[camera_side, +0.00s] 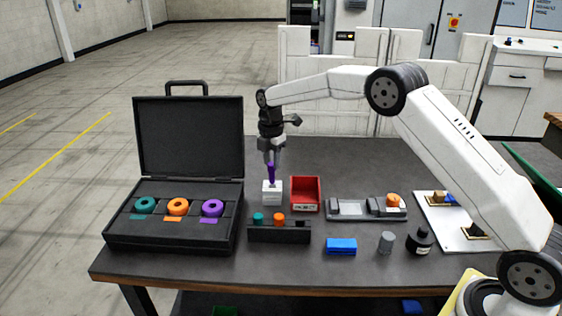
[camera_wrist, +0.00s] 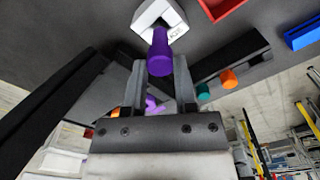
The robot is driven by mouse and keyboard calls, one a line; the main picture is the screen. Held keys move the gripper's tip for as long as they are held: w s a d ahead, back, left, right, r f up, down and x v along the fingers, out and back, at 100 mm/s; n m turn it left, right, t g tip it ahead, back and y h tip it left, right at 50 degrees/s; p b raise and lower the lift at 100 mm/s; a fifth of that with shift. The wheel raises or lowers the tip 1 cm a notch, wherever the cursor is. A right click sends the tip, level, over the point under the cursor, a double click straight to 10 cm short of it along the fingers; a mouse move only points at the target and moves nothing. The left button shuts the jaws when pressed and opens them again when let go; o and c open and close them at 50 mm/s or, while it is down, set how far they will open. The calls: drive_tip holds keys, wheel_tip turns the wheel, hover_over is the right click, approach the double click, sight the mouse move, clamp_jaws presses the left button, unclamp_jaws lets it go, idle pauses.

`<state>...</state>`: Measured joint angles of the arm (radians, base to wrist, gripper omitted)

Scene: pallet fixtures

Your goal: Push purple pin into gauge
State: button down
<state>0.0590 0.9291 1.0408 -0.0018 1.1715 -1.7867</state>
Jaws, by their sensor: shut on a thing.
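The purple pin (camera_side: 271,174) is upright between the fingers of my gripper (camera_side: 272,159), which is shut on it. In the wrist view the pin (camera_wrist: 160,52) sticks out past the fingertips of my gripper (camera_wrist: 160,68). The gauge is a small white block (camera_side: 272,193) on the table, directly under the pin. It shows at the top of the wrist view (camera_wrist: 150,17), partly behind the pin. The pin's lower end is at the block's top face; I cannot tell how deep it sits, as the hole is hidden.
A black rack (camera_side: 279,235) with a teal and an orange pin stands in front of the gauge. A red bin (camera_side: 305,193) is close on the right. An open black case (camera_side: 175,240) with coloured rings is at the left. A blue block (camera_side: 341,247) lies front right.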

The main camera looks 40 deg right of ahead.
drive_tip(key=shift+f, duration=1.2)
idle(0.6)
unclamp_jaws()
idle(0.5)
drive_tip(key=shift+r, duration=4.55)
clamp_jaws()
